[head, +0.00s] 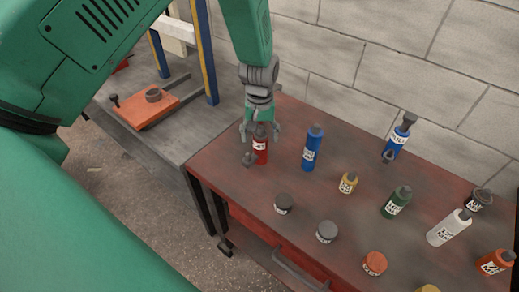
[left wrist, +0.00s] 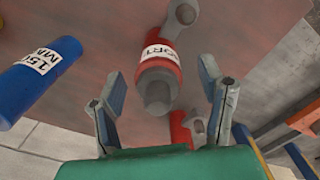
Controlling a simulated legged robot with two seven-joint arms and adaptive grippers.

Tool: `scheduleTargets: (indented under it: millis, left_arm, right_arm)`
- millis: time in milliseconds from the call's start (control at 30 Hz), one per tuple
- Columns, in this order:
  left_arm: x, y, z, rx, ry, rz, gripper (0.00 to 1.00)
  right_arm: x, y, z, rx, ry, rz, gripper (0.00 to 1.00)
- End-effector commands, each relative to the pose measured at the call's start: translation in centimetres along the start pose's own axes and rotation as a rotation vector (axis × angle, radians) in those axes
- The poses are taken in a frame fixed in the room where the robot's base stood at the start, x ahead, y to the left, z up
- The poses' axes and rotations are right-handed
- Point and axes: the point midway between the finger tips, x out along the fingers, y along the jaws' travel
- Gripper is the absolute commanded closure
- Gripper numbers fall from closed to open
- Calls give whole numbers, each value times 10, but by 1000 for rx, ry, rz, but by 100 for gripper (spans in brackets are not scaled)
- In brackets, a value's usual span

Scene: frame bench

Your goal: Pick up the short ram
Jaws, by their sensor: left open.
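The short ram is a red cylinder (head: 261,154) with a white label and a dark grey top, upright near the left end of the red bench. In the left wrist view the red ram (left wrist: 160,67) has a label ending in "ORT"; its grey end faces the camera. My left gripper (head: 260,131) is open just above it, fingers pointing down. In the wrist view the open fingers (left wrist: 162,92) stand on either side of the ram's grey end, with gaps on both sides. I cannot tell how far down they reach. My right gripper is not in view.
A tall blue cylinder (head: 311,149) stands close to the right of the ram. Several other labelled cylinders and round pots stand farther right on the red bench top (head: 290,188). At left, a grey table (head: 178,128) carries an orange plate (head: 147,109) and a blue-yellow frame (head: 205,55).

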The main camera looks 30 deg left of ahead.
Motion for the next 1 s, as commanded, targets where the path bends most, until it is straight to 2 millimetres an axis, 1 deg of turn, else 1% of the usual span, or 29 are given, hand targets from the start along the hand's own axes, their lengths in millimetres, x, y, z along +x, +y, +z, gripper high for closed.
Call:
scheduleTargets:
  millis: [33,100,233,333,533,567,600,667,700,733,1000]
  left_arm:
    - [9,1,0,0,-4,-2,37]
    - [21,2,-1,0,-3,-2,37]
    - [36,2,-1,-1,-3,-1,37]
    - [40,2,-1,-1,-1,0,37]
    - [40,2,-1,-1,0,0,37]
    - [40,2,-1,-1,0,0,48]
    - [40,2,-1,-1,0,0,62]
    - [40,2,-1,0,0,0,83]
    - [40,2,-1,0,-1,0,97]
    - [40,2,-1,0,-1,0,100]
    - [38,3,-2,0,3,1,100]
  right_arm:
    - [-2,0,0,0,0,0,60]
    - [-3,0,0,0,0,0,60]
    - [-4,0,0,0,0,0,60]
    - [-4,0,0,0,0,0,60]
    - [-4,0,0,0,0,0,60]
    - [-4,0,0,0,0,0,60]
    - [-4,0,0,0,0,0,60]
    - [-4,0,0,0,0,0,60]
    - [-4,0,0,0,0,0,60]
    - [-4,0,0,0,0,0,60]
    - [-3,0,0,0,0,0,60]
